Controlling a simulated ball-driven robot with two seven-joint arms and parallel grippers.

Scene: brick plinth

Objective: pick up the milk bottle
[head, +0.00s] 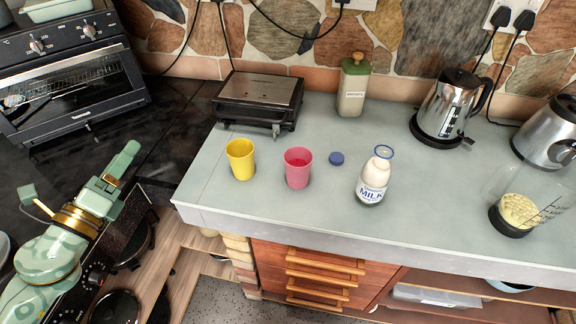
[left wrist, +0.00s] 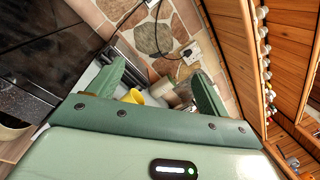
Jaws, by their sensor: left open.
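The milk bottle (head: 374,181) stands upright on the grey worktop (head: 300,215), right of the middle in the head view. It is white, with a "MILK" label and a blue ring at its open-looking mouth. A small blue cap (head: 336,158) lies to its left. My left gripper (head: 82,170) is open and empty at the far left, over the dark hob and counter area, well away from the bottle. Its spread fingers also show in the left wrist view (left wrist: 157,85), where I cannot make out the bottle. My right gripper is not in view.
A pink cup (head: 298,167) and a yellow cup (head: 240,159) stand between my left gripper and the bottle. Behind are a grill (head: 260,97), a jar (head: 353,85) and a kettle (head: 447,108). A clear jug (head: 517,212) stands right.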

